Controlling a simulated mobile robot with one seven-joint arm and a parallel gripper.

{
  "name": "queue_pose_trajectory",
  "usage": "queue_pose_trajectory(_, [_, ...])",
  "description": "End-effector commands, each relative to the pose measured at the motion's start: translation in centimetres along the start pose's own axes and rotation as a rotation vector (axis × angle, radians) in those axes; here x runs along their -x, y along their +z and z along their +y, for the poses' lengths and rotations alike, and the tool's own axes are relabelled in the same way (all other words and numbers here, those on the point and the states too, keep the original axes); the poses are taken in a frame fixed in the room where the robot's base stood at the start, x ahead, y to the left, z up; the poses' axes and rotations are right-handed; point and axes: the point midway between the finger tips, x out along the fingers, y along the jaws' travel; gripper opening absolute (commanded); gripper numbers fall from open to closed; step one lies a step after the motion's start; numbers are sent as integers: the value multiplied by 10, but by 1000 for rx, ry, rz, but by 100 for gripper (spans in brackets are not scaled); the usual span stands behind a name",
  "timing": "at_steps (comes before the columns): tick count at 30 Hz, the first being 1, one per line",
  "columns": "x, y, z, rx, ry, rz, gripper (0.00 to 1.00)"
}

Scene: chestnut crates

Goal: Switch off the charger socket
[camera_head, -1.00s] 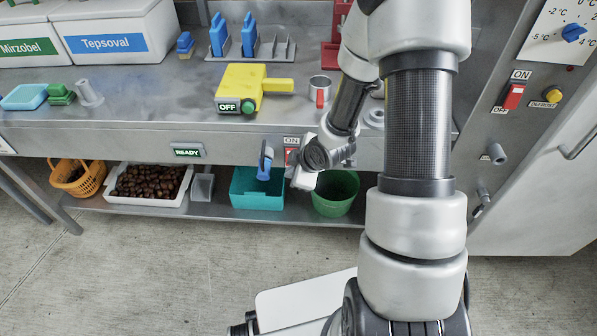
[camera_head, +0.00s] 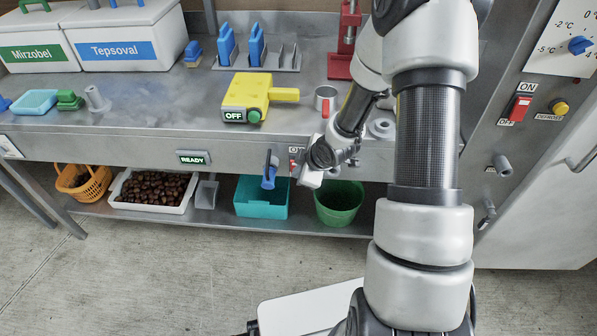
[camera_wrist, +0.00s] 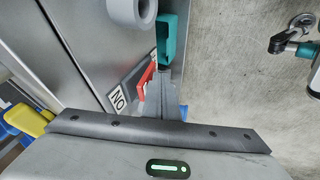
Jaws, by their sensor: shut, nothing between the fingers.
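The charger socket's red rocker switch (camera_head: 292,165) is on the front face of the steel bench, below a small ON label (camera_head: 296,150). In the wrist view the red rocker (camera_wrist: 146,81) is close beside my fingertips, with the ON label (camera_wrist: 118,98) near it. My gripper (camera_head: 306,180) is at the bench front, just right of the switch and partly covering it. Its fingers (camera_wrist: 164,88) are shut and empty. I cannot tell whether they touch the rocker, or which way it is tipped.
A grey round fitting (camera_wrist: 132,8) juts out near the switch. A blue-handled item (camera_head: 268,178) hangs left of it above a teal bin (camera_head: 262,211); a green bucket (camera_head: 338,218) stands below my gripper. Another red ON/OFF switch (camera_head: 520,107) is on the right cabinet.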

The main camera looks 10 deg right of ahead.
Motion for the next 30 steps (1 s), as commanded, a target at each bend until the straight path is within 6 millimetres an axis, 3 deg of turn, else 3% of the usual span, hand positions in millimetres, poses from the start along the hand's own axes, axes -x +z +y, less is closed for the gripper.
queue_pose_trajectory(13, [14,-7,8,1,3,2,0])
queue_pose_trajectory(30, [12,-12,8,1,3,2,0])
